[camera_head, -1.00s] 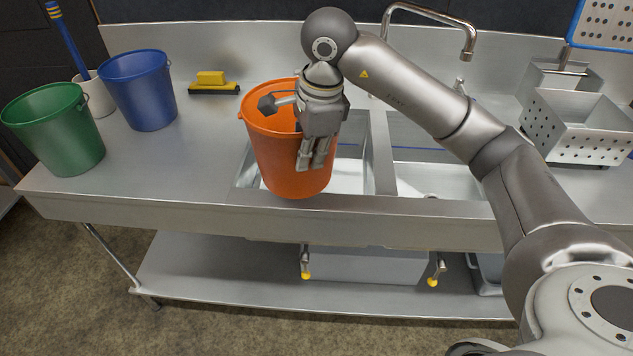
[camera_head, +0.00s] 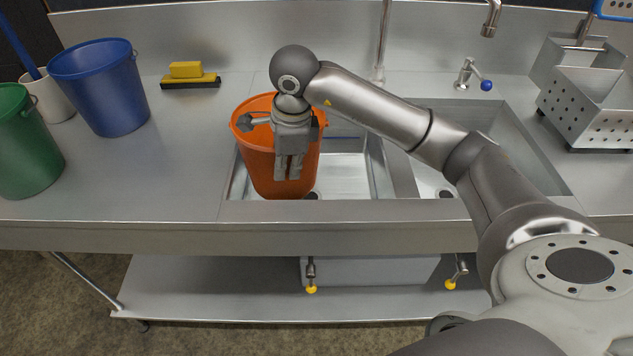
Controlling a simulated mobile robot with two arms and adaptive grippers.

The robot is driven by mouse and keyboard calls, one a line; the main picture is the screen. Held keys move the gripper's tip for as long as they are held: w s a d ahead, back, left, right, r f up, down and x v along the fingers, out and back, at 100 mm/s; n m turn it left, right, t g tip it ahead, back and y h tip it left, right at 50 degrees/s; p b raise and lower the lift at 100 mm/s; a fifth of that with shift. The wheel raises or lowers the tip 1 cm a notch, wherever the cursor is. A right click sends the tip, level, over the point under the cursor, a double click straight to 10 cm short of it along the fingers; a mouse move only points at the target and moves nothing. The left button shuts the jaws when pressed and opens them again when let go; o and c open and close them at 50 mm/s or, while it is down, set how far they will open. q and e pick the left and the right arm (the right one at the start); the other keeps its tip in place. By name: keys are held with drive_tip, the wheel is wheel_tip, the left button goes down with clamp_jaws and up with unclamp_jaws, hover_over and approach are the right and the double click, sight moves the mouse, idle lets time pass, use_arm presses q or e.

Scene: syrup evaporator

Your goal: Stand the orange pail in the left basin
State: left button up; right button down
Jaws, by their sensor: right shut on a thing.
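The orange pail (camera_head: 258,165) is upright in the left part of the left basin (camera_head: 350,178). Its lower end shows just behind the basin's front edge. I cannot tell whether its bottom touches the basin floor. My right gripper (camera_head: 287,165) is shut on the pail at its near upper side, with fingers pointing down over the outer wall. The gripper hides part of the rim and the pail's inside. My left gripper is not in view.
The right basin (camera_head: 515,155) looks empty beyond my arm. A perforated metal basket (camera_head: 590,105) stands at the right. A tap rises behind the basins.

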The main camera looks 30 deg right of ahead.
sight(316, 156)
drive_tip(key=w+d+f, duration=0.1)
drive_tip(key=d, duration=0.2)
drive_tip(key=w+d+f+p, duration=0.1)
drive_tip(key=d, duration=0.2)
drive_tip(key=w+d+f, duration=0.1)
drive_tip(key=d+f, duration=0.1)
drive_tip(key=shift+w+d+p, duration=0.2)
drive_tip(key=shift+d+p, duration=0.15)
drive_tip(key=shift+d, duration=0.05)
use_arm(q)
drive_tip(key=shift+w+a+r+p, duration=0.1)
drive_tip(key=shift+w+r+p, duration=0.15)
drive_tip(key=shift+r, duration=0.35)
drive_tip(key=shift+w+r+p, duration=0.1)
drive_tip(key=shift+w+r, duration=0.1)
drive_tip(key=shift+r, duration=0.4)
use_arm(e)
drive_tip(key=w+d+f, duration=0.2)
drive_tip(key=d+f, duration=0.2)
drive_tip(key=f, duration=0.5)
drive_tip(key=shift+f, duration=0.15)
drive_tip(key=c, duration=1.6)
unclamp_jaws()
drive_tip(key=shift+s, duration=0.1)
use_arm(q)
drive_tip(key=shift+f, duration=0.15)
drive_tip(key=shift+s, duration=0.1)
